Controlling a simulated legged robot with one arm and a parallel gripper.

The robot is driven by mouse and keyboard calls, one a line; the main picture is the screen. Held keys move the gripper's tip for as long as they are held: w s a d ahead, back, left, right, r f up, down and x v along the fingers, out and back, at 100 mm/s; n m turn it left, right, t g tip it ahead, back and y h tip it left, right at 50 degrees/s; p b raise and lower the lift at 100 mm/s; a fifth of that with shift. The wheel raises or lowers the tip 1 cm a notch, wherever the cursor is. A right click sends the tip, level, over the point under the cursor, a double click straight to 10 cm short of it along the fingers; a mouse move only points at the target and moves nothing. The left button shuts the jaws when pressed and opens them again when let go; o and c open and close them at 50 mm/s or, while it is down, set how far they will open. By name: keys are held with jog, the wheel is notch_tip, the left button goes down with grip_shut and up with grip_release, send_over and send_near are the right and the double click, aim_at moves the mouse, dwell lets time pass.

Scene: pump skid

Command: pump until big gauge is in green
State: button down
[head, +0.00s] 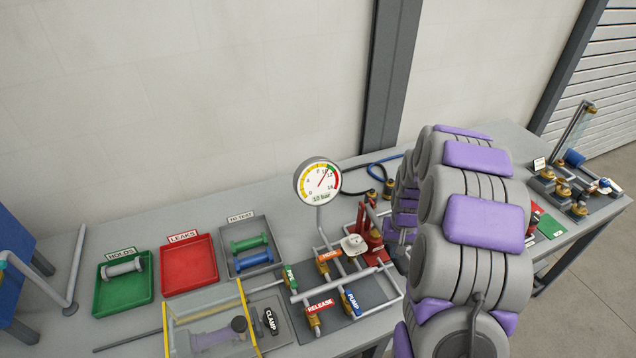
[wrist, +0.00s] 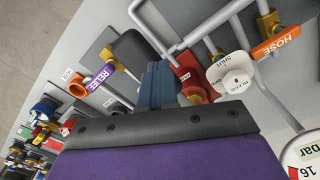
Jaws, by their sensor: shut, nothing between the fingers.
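The big round gauge (head: 318,182), marked 10 bar, stands on a stem above the pipework. Its red needle points to the upper right, near the green part of the scale; the exact reading is too small to tell. Part of its face shows in the wrist view (wrist: 304,162). The red pump (head: 370,238) stands right of the gauge's stem, partly behind my arm. The blue PUMP valve handle (head: 351,302) lies at the front of the pipework. My gripper (wrist: 155,84) is shut and empty, beside the red body in the wrist view; my arm hides it in the head view.
RELEASE (head: 319,305) and HOSE (head: 328,257) handles sit close together. A white bleed knob (head: 354,245) is beside the pump. A clear box (head: 210,325) and green, red and grey trays (head: 188,262) lie left. More fittings (head: 575,190) stand far right.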

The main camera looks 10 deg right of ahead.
notch_tip(320, 180, up, 9)
jog(key=p, duration=0.2)
jog(key=shift+p, duration=0.35)
jog(key=shift+f, duration=0.1)
dwell(0.6)
dwell(1.4)
jog(key=shift+r, duration=0.2)
dwell(0.4)
notch_tip(320, 180, up, 5)
jog(key=shift+f+p, duration=0.1)
jog(key=shift+p, duration=0.75)
